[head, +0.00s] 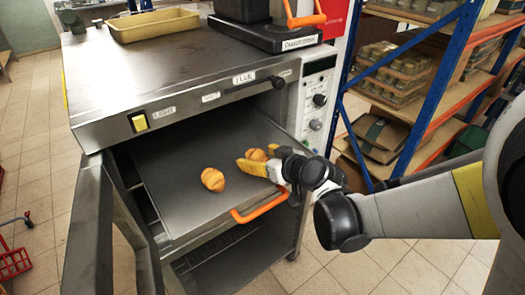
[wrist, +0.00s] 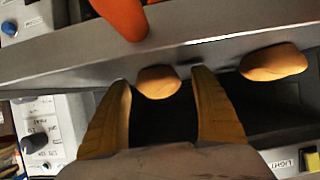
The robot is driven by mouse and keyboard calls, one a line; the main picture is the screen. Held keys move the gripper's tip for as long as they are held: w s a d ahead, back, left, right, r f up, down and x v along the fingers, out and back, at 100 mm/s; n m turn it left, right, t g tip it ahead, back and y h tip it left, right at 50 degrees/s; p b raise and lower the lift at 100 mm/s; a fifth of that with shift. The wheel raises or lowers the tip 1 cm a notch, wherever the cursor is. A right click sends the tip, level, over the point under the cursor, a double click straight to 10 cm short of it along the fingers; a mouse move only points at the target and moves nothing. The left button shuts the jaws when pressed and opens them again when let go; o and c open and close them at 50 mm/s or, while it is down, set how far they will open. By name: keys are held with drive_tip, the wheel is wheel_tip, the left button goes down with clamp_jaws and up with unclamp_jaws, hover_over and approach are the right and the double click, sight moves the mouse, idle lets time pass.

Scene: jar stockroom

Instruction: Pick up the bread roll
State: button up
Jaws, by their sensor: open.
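Two round, golden-brown bread rolls lie on a flat metal tray (head: 180,208) in the open oven. One bread roll (head: 213,180) is left of my gripper, clear of it; the other bread roll (head: 256,154) is at my yellow fingertips, partly hidden by them. My gripper (head: 254,164) is open and reaches in from the right. In the wrist view, a bread roll (wrist: 158,83) shows between the two spread fingertips of my gripper (wrist: 158,76), with no clear grip on it. The other bread roll (wrist: 274,62) is off to the right there.
The oven door (head: 92,230) stands open at left. An orange handle (head: 259,208) is at the tray's front edge. The oven's top panel (head: 180,85) overhangs the tray. A shallow pan (head: 153,24) and a scale (head: 265,35) sit on top. Shelves with jars (head: 395,70) stand right.

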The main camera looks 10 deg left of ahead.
drive_tip(key=c, duration=1.3)
